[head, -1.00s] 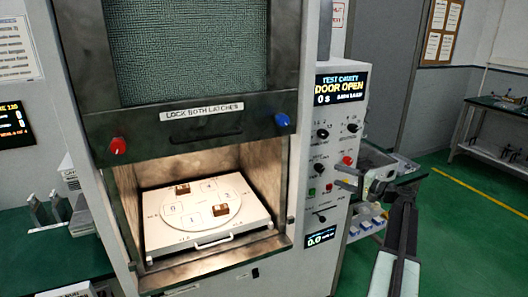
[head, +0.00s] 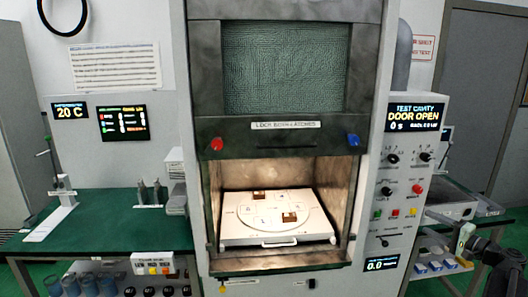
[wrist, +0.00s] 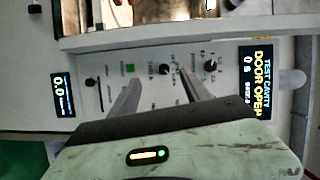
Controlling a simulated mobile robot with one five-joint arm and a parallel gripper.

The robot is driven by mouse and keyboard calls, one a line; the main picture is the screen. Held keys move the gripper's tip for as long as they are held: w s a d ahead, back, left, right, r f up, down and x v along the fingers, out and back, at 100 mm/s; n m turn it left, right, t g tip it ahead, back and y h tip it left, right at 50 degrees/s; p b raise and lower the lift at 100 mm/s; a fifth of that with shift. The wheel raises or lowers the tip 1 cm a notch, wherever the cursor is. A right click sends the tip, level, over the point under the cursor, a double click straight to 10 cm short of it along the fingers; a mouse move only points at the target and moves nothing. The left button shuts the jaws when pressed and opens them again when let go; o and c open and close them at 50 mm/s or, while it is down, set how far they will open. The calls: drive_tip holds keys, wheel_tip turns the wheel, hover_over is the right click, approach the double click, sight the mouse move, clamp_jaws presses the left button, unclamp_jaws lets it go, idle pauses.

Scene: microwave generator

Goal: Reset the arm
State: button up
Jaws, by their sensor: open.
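My arm (head: 488,258) shows at the lower right edge of the head view, in front of the right side of the machine. My gripper (head: 464,238) is at its end, small and partly cut into the background there. In the wrist view my gripper (wrist: 158,80) has its two fingers apart with nothing between them. The fingers point at the control panel (wrist: 140,65) with its knobs and a green button. I cannot tell the exact gap between the fingertips and the panel.
The test cavity stands open, its door (head: 285,65) raised. Inside, a white tray (head: 240,236) carries two small brown-and-white blocks. The control panel (head: 405,180) reads "DOOR OPEN". A green bench (head: 100,225) is at left, another table (head: 450,195) at right.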

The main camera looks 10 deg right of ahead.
drive_tip(key=w+a+f+n+g+y, duration=0.1)
drive_tip(key=w+a, duration=0.3)
drive_tip(key=a, duration=0.4)
drive_tip(key=w+a+n+g+y, duration=0.1)
drive_tip(key=w+a+n+y, duration=0.15)
drive_tip(key=a, duration=0.55)
drive_tip(key=w+a+f+n+g+y, duration=0.15)
drive_tip(key=w+a, duration=0.25)
drive_tip(key=a, duration=0.5)
drive_tip(key=s+a+f+n+g, duration=0.1)
drive_tip(key=a+f+n+g, duration=0.15)
drive_tip(key=a, duration=0.75)
drive_tip(key=s+a+f+n+g, duration=0.1)
drive_tip(key=a+f+g, duration=0.2)
drive_tip(key=a, duration=0.7)
drive_tip(key=s+a+f+n+g+h, duration=0.3)
drive_tip(key=s+a+f+g+h, duration=0.15)
drive_tip(key=s+a+f, duration=0.75)
drive_tip(key=s+d+f+g+h, duration=0.2)
drive_tip(key=s+d+h, duration=0.5)
drive_tip(key=d, duration=0.2)
drive_tip(key=shift+s+f+n+g, duration=0.15)
drive_tip(key=shift+f+n+g, duration=0.1)
drive_tip(key=shift+n+g, duration=0.1)
